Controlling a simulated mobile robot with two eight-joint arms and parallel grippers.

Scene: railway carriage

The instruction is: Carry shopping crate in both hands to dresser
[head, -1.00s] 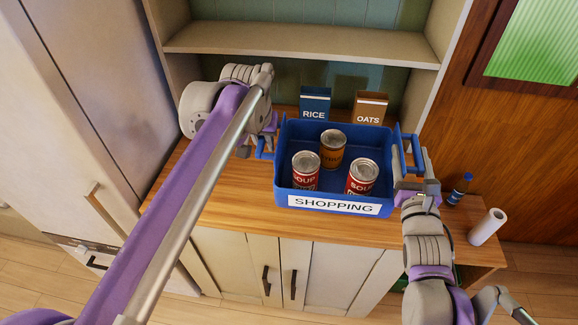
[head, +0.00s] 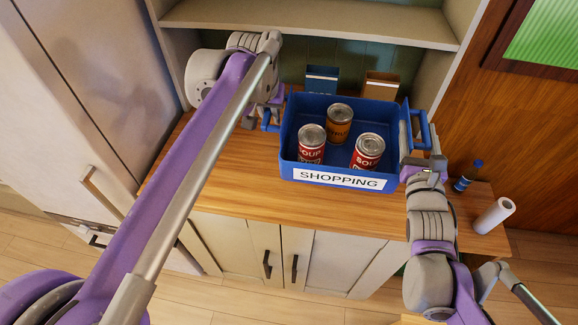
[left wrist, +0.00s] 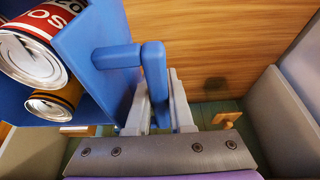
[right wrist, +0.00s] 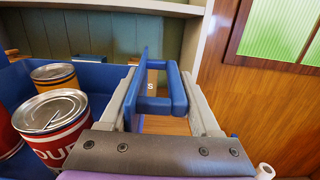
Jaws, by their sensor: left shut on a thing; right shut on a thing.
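The blue shopping crate (head: 300,174) has a white SHOPPING label and holds two red soup cans (head: 312,140) (head: 367,150) and an orange can (head: 339,122). It is over the wooden dresser top (head: 235,192); I cannot tell whether it touches. My left gripper (head: 272,112) is shut on the crate's left handle, which also shows in the left wrist view (left wrist: 155,75). My right gripper (head: 421,160) is shut on the right handle, clear in the right wrist view (right wrist: 176,90). The crate looks about level.
A rice box (head: 322,79) and an oats box (head: 381,86) stand behind the crate, below a shelf (head: 310,22). A dark bottle (head: 467,177) and a white roll (head: 493,215) are at the dresser's right end. The dresser's front strip is bare.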

